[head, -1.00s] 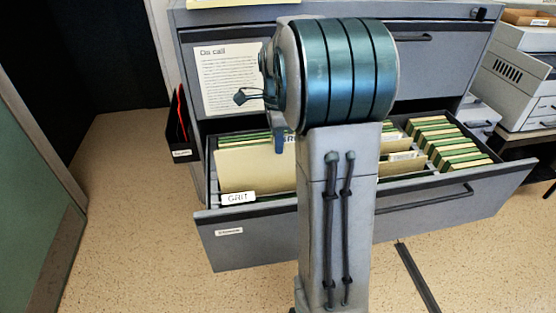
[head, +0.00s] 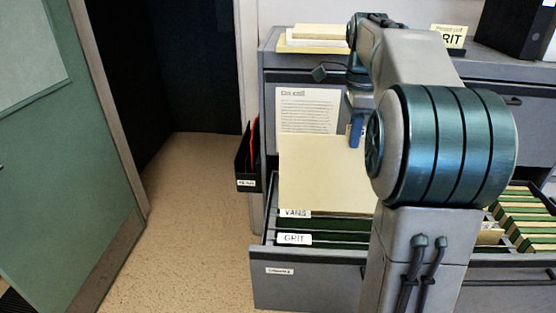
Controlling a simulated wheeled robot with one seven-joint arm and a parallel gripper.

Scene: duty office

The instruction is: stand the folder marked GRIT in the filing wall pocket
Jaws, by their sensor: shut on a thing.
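A plain cream folder (head: 322,178) hangs from my gripper (head: 357,132), upright above the left part of the open drawer (head: 310,288). The blue fingertips are shut on its upper right edge. No writing shows on the folder; my arm hides its right side. Its lower edge is just at the VANS tab (head: 295,213). A white tab marked GRIT (head: 294,239) stands in the drawer in front. The black wall pocket (head: 243,168) is on the cabinet's left side, with a small label and something red inside. It is left of the folder and apart from it.
A yellow card reading GRIT (head: 449,37) stands on the grey cabinet's top, near a black box (head: 518,30). Papers (head: 312,38) lie at the top left. An On call sheet (head: 306,105) is behind the folder. Floor (head: 190,210) is clear between cabinet and green door (head: 60,150).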

